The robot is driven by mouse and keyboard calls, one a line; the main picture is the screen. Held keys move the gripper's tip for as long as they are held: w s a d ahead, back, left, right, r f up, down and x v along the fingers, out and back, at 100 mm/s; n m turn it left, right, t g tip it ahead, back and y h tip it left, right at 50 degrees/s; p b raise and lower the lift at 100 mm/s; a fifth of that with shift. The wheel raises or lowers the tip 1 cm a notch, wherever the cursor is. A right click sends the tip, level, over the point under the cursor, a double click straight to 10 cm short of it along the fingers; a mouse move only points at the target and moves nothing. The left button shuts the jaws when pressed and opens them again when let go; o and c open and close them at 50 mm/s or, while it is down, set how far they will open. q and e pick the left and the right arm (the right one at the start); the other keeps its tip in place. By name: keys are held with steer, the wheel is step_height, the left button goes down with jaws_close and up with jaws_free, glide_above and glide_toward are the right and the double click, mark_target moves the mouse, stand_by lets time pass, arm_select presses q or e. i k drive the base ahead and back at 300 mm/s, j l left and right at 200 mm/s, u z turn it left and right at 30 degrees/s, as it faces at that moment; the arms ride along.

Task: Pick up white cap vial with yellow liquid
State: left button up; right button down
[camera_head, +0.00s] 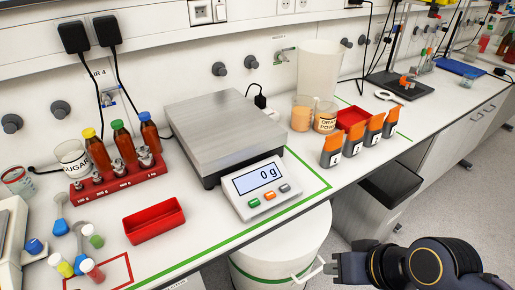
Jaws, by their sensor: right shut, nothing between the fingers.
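A small vial with a white cap and yellow liquid (64,269) is on the white bench at the lower left. Similar white-capped vials with green liquid (97,241) and red liquid (95,274) are close to its right. My right gripper (335,268) is black, shut and empty. It is at the lower right, in front of the bench and far to the right of the vials. My left gripper is out of view.
A red tray (154,222) lies behind and to the right of the vials. A scale (225,120) reading 0 g stands mid-bench. A white bin (283,246) is under the bench edge, left of my right gripper.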

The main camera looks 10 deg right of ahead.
mark_target(56, 260)
steer(key=u, duration=1.5)
steer(key=i+j, duration=0.15)
steer(key=j, duration=0.2)
steer(key=i+j, duration=0.15)
steer(key=j, duration=0.2)
steer(key=i+j, duration=0.15)
steer(key=j, duration=0.2)
steer(key=i+j+z, duration=0.1)
steer(key=j, duration=0.3)
steer(key=i+j+z, duration=0.1)
steer(key=z, duration=2.3)
